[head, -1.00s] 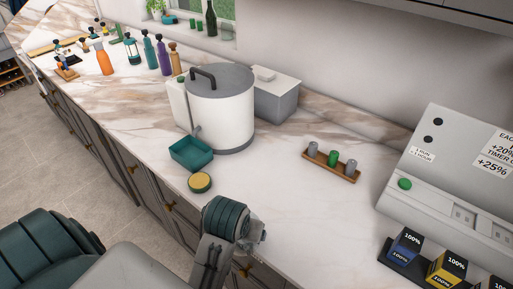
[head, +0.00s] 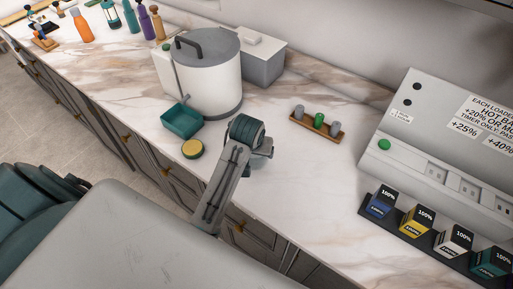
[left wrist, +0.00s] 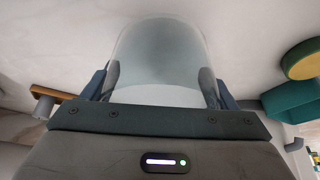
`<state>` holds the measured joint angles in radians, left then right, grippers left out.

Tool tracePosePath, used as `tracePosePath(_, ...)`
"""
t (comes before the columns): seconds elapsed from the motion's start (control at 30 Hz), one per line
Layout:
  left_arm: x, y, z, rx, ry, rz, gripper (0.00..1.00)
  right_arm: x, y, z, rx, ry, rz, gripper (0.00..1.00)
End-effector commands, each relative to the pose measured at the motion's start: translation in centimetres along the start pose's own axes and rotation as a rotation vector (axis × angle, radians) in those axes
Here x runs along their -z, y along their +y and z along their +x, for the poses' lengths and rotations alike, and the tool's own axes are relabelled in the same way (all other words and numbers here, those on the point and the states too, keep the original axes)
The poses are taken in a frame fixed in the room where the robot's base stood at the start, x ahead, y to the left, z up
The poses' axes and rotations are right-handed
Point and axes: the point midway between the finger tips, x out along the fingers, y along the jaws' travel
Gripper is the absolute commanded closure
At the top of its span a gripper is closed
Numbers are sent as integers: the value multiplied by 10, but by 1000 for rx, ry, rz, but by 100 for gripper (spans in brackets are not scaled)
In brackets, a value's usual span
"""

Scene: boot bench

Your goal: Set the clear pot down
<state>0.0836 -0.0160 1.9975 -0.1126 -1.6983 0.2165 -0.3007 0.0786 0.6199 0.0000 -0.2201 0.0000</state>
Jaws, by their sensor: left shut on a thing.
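The clear pot (left wrist: 160,60) is a see-through, pale grey cup shape in the left wrist view. My left gripper (left wrist: 160,82) is shut on it, with one dark finger on each side. In the head view my left gripper (head: 263,152) is over the counter, between a yellow-topped round thing and a small wooden rack. My wrist hides most of the jaws and the pot there. I cannot tell whether the pot touches the counter. My right gripper is not in view.
A teal tray (head: 182,121) and the yellow-topped round thing (head: 192,149) lie left of my gripper. A big white lidded vessel (head: 215,85) stands behind. The wooden rack (head: 317,126) is to the right, near a grey panel (head: 440,130). Marble counter (head: 315,195) in front is bare.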

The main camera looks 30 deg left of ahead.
Motion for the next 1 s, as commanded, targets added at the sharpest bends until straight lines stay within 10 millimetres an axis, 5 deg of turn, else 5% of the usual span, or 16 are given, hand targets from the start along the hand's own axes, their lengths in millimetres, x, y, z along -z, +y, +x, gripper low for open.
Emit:
tracePosePath(0.2, 19, 2, 7, 0, 0, -1, 51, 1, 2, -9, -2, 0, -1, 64)
tracePosePath(0.47, 3, 2, 39, 0, -1, 0, 51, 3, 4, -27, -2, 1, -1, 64)
tracePosePath(0.83, 1, 2, 44, 0, 0, 0, 51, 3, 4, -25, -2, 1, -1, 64)
tracePosePath(0.87, 1, 2, 44, 0, 0, 0, 14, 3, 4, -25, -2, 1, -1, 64)
tracePosePath(0.93, 1, 2, 44, 0, 0, 0, 0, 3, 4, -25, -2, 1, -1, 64)
tracePosePath(1.0, 1, 2, 44, 0, 0, 0, 0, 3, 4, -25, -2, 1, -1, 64)
